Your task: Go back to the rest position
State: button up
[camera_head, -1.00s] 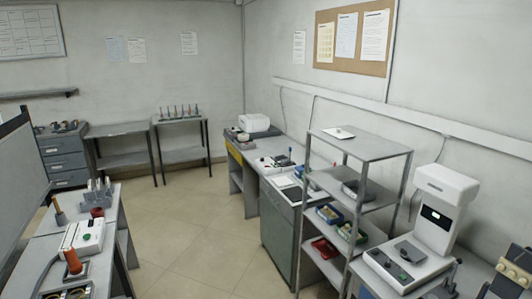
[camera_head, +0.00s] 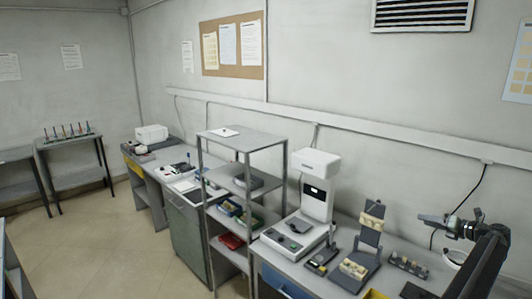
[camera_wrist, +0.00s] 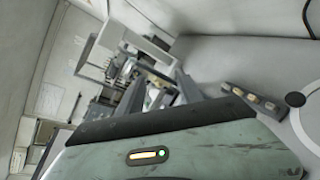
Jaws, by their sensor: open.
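My gripper (camera_head: 436,221) is at the right of the head view, at the end of my dark arm, raised above the right end of the bench. Its tips point left. It also shows in the wrist view (camera_wrist: 160,92), where two grey fingers stand apart past the greenish gripper body. Nothing shows held between them. A small dark rack with several pale pieces (camera_head: 408,265) lies on the bench below and left of the gripper; it also shows in the wrist view (camera_wrist: 253,97).
A dark stand with tan blocks (camera_head: 369,241) and a white instrument (camera_head: 317,190) stand on the bench left of my gripper. A grey shelf unit (camera_head: 240,140) stands farther left. Open floor (camera_head: 90,245) lies at the left.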

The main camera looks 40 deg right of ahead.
jog(key=w+a+f+n+g+y, duration=0.3)
jog(key=w+a+n, duration=0.4)
jog(key=w+a, duration=0.8)
jog(key=w+a+f+n+g+y, duration=0.25)
jog(key=w+a+f+n, duration=0.35)
jog(key=w+a, duration=0.9)
jog(key=w+a+f+n+g+y, duration=0.2)
jog(key=w+a+n, duration=0.5)
jog(key=w+a, duration=0.3)
jog(key=w+a+f+n+g, duration=0.15)
jog(key=a+n, duration=0.55)
jog(key=a, duration=0.8)
jog(key=a+f+n+g, duration=0.3)
jog(key=a+n, duration=0.3)
jog(key=a, duration=0.9)
jog(key=s+a+n+g+h, duration=0.1)
jog(key=s+a+n+h, duration=0.1)
jog(key=a+n, duration=0.4)
jog(key=s+a+f+n+g+h, duration=0.1)
jog(key=s+a+n, duration=0.3)
jog(key=a, duration=0.9)
jog(key=n+h, duration=0.1)
jog(key=n, duration=0.2)
jog(key=shift+s+f+n+h, duration=0.2)
jog(key=shift+s+n+h, duration=0.1)
jog(key=shift+s+h, duration=0.05)
jog(key=shift+a, duration=0.1)
jog(key=shift+c, duration=0.7)
